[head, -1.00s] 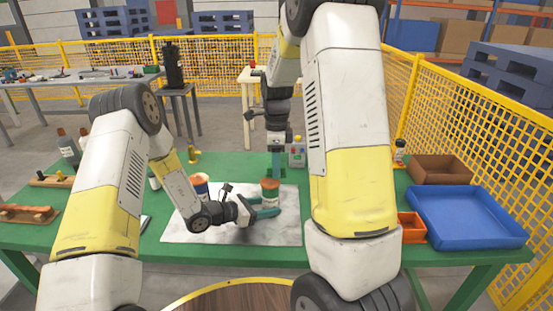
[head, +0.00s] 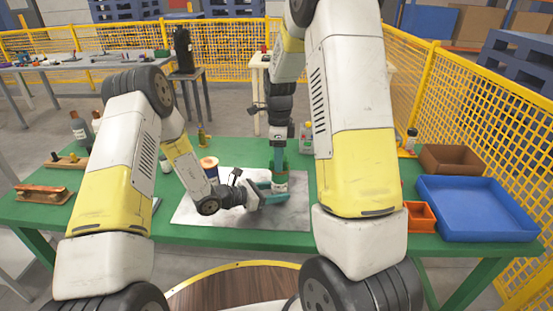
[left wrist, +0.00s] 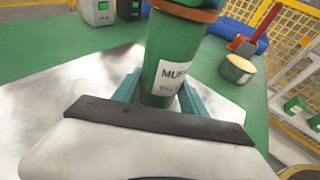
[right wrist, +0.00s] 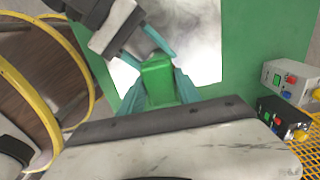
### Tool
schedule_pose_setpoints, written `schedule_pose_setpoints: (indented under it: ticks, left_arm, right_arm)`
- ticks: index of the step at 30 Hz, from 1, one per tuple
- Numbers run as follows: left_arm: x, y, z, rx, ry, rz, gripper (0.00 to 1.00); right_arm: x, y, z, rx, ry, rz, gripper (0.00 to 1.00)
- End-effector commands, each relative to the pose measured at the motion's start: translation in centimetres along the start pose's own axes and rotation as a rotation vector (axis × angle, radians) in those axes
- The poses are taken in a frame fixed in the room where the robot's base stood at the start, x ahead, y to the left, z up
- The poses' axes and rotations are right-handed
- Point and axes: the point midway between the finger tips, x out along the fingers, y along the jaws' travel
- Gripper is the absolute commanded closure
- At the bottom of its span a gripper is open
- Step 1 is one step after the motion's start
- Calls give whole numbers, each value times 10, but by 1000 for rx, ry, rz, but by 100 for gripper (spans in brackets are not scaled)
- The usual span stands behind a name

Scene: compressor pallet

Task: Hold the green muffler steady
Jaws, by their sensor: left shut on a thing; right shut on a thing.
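The green muffler (head: 280,185) stands upright over the white-grey mat on the green table. In the left wrist view the muffler (left wrist: 165,65) shows a white label and an orange band near its top. My left gripper (head: 270,192) is shut on its lower body from the side; its teal fingers (left wrist: 160,92) lie either side. My right gripper (head: 279,165) comes down from above. In the right wrist view its fingers are shut on a boxy green part (right wrist: 158,82) at the muffler's top. I cannot tell whether this part is separate. The contact is partly hidden.
A jar (head: 208,168) stands left of the muffler. The mat (head: 200,213) is mostly bare. At right are an orange bin (head: 419,217), a blue tray (head: 475,230) and a brown box (head: 450,160). Wooden holders (head: 42,194) lie at far left.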

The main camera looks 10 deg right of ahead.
Motion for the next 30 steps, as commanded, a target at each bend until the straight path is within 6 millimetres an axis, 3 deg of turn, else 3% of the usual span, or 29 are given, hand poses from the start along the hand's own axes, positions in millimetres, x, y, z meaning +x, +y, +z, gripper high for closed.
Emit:
schedule_pose_setpoints:
  ticks: [8, 10, 12, 30]
  left_arm:
    - [0, 0, 0, -1, 1, 0, 72]
    - [0, 0, 0, -1, 1, 0, 72]
    - [0, 0, 0, 0, 1, 0, 72]
    - [0, 0, 0, 0, 1, 0, 72]
  right_arm:
    - [0, 3, -26, 2, 0, 1, 100]
    - [-4, 3, -24, 0, 0, 1, 100]
    - [-24, 2, -23, -1, -2, -5, 100]
    - [-76, 3, -24, 0, 0, -2, 100]
